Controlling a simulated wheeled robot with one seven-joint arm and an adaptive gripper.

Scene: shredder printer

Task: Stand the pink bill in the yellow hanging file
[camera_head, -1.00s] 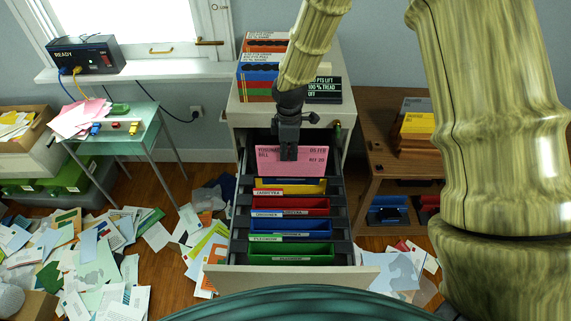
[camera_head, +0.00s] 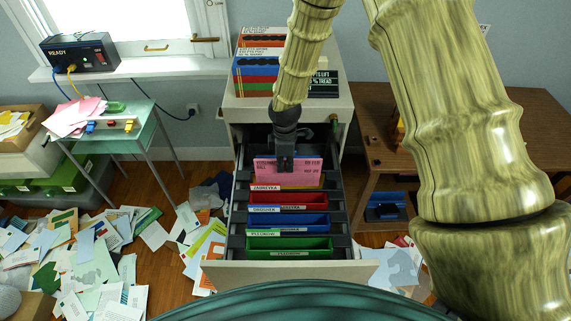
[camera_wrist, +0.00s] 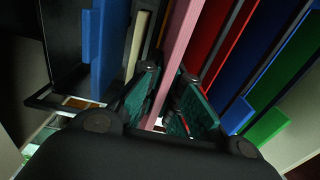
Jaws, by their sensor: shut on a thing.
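My gripper (camera_head: 285,165) is shut on the upper edge of the pink bill (camera_head: 290,176), over the open drawer. The bill is upright, with its printed face toward the head camera. Its lower edge is at the labelled front of the yellow hanging file (camera_head: 323,181), which it mostly covers; I cannot tell how far it is inside. In the wrist view the bill is a pink strip (camera_wrist: 178,58) between the green finger pads (camera_wrist: 172,108), beside red files on the right and a narrow cream panel on the left.
In the drawer (camera_head: 290,270), red (camera_head: 290,199), blue (camera_head: 288,223) and green (camera_head: 288,245) files hang in front. A dark blue file is behind the bill. Folders stand on the cabinet top (camera_head: 240,108). Papers (camera_head: 95,265) litter the floor. A wooden shelf (camera_head: 372,160) stands to the right.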

